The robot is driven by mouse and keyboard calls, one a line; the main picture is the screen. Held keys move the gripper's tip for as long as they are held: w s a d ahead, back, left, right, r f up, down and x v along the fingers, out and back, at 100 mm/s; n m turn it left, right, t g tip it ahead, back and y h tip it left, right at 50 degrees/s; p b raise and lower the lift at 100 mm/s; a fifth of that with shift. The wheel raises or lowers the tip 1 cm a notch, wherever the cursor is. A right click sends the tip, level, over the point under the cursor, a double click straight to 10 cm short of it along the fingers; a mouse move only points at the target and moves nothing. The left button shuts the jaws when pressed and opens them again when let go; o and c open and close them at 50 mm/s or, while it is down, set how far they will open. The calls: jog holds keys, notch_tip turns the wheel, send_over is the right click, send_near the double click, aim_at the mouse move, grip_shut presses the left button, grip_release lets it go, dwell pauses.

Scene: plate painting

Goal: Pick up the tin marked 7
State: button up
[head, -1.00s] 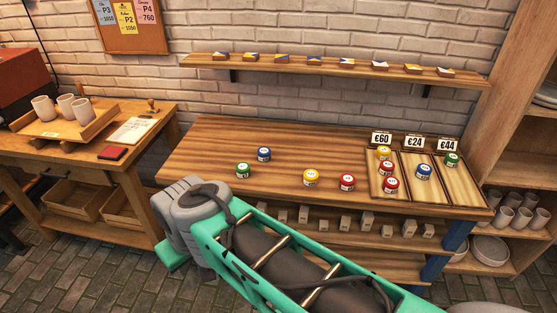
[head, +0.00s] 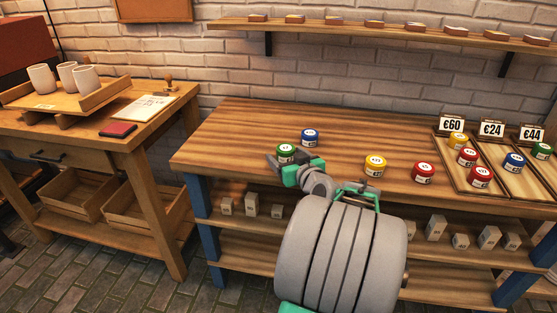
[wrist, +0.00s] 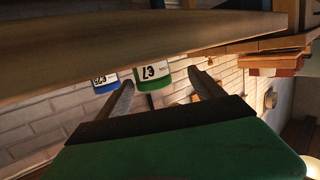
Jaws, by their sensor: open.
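The green tin marked 7 (head: 286,154) stands near the front left of the long table (head: 240,125). In the wrist view, which is upside down, the green tin (wrist: 151,73) shows its 7 label between the two finger lines. My gripper (head: 294,164) is open at the table's front edge, right by the green tin; its fingers (wrist: 161,75) point towards it. I cannot tell whether they touch it. A blue tin (head: 310,137) stands just behind and to the right, and in the wrist view it (wrist: 104,82) lies outside the fingers.
A yellow tin (head: 375,165) and a red tin (head: 423,172) stand to the right. Further right, wooden trays (head: 447,165) hold several tins under price cards (head: 452,124). A side table (head: 70,135) stands at the left.

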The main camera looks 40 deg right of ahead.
aim_at(281, 149)
jog(key=x, duration=0.6)
jog(key=shift+s+d+r+b, duration=0.1)
jog(key=shift+s+d+b, duration=0.05)
jog(key=shift+d+b, duration=0.2)
jog(key=c, duration=1.6)
jog(key=shift+o, duration=0.2)
